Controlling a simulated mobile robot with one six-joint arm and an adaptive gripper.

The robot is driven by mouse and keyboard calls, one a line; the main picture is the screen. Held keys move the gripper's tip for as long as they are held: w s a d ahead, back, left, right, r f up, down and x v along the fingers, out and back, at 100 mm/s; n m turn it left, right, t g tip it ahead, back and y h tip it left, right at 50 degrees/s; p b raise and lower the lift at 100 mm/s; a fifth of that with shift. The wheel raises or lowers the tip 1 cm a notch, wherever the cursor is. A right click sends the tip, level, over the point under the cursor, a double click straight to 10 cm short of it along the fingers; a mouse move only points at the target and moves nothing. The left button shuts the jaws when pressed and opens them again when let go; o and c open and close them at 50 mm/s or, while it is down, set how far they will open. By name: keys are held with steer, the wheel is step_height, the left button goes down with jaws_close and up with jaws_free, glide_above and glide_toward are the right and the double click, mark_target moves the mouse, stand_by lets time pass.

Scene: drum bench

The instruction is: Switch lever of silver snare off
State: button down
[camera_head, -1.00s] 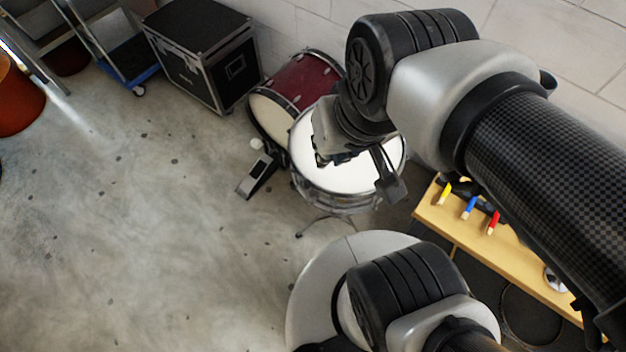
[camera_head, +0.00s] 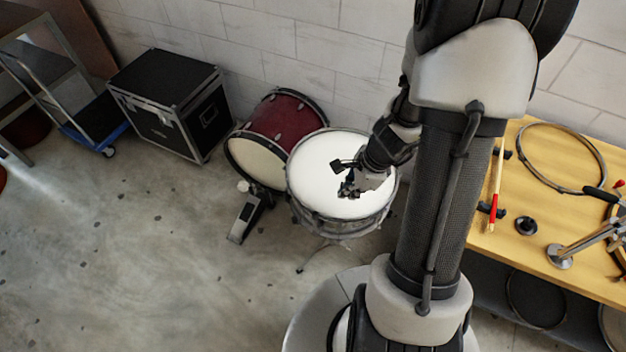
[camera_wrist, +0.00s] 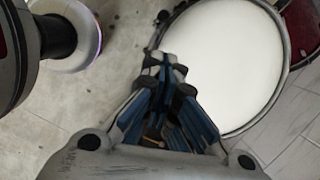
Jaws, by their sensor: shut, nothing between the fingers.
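The silver snare (camera_head: 318,172) stands on its stand in front of the red drum, its white head up. It also fills the upper right of the wrist view (camera_wrist: 235,60). My gripper (camera_head: 346,180) is over the right part of the snare head in the head view. In the wrist view my gripper (camera_wrist: 167,68) has its fingertips together and empty, near the rim's left edge. Whether it touches the snare cannot be told. Small dark fittings show on the rim in the wrist view, but I cannot make out the lever or its position.
A red bass drum (camera_head: 283,118) with a pedal (camera_head: 246,217) stands behind and left of the snare. A black case (camera_head: 175,103) is by the wall. A wooden bench (camera_head: 560,226) at right holds a hoop, a red-tipped stick and hardware.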

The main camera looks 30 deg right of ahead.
steer(key=f+m, duration=0.1)
steer(key=s+d+f+m, duration=0.1)
steer(key=f, duration=0.1)
steer(key=s+f+m, duration=0.1)
steer(key=shift+s+d+f+g, duration=0.15)
steer(key=shift+g, duration=0.15)
steer(key=b, duration=0.7)
glide_toward(315, 224)
steer(key=s+d+f, duration=0.2)
steer(key=d, duration=0.1)
steer(key=s+d+f, duration=0.1)
steer(key=d, duration=0.1)
steer(key=shift+s+f, duration=0.3)
steer(key=w+a, duration=0.2)
steer(key=shift+w+a+r, duration=0.1)
steer(key=shift+a+r, duration=0.1)
steer(key=shift+a, duration=0.05)
steer(key=shift+w+a, duration=0.25)
steer(key=shift+a, duration=0.05)
steer(key=shift+w+a, duration=0.1)
